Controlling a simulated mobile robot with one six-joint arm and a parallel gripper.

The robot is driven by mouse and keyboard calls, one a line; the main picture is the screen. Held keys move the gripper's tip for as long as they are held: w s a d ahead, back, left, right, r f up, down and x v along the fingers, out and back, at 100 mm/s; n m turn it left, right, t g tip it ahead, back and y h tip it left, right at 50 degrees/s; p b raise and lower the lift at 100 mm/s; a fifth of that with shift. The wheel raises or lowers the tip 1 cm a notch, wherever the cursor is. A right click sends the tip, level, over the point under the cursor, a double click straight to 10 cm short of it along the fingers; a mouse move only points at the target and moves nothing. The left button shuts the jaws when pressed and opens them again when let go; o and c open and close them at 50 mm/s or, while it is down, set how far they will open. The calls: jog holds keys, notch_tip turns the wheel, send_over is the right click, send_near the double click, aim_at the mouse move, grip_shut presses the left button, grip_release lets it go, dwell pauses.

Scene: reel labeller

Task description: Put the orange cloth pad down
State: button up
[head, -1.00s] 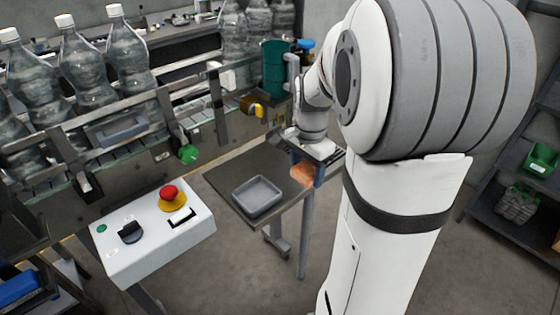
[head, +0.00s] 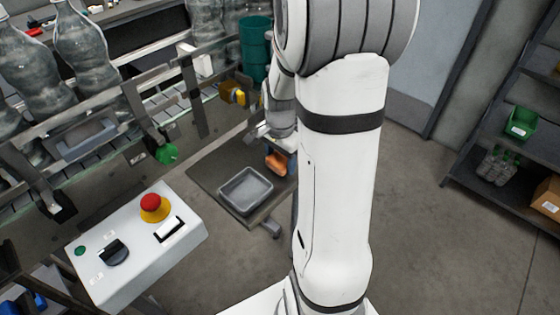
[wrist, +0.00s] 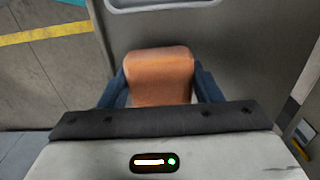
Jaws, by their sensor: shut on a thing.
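The orange cloth pad (wrist: 160,74) is between the two dark blue fingers of my gripper (wrist: 160,88) in the wrist view. My gripper is shut on it. In the head view the pad (head: 277,164) shows at the right side of the small dark table (head: 212,171), close to a grey tray (head: 246,190). My arm hides part of the gripper there. I cannot tell whether the pad touches the table top. The tray's rim (wrist: 160,6) shows at the top of the wrist view, beyond the pad.
A control box (head: 140,245) with a red stop button (head: 152,207) stands left of the table. The conveyor with large bottles (head: 88,42) runs behind it. A shelf rack (head: 475,190) stands at far right. Bare table top shows left of the tray.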

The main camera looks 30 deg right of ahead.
jog(key=shift+w+f, duration=0.1)
jog(key=shift+f, duration=0.7)
